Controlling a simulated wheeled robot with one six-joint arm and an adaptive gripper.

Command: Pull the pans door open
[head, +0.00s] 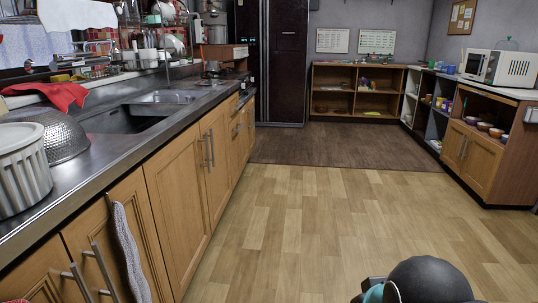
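A row of wooden cabinet doors runs under the counter on the left, and all of them look shut. The nearest doors (118,232) have bar handles (100,268) close together, and a grey towel (130,255) hangs over one. Farther along is a pair of doors (178,205) with upright bar handles (208,150). No label shows which is the pans door. Part of my arm (430,280), dark and rounded, shows at the bottom right, well apart from the doors. My gripper's fingers are not in view.
The wooden floor (330,220) between the arm and the doors is clear. The counter (110,150) holds a sink (125,118), a metal colander (60,135) and a white ribbed pot (22,170). A low cabinet (480,160) stands at the right, open shelves (355,92) at the back.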

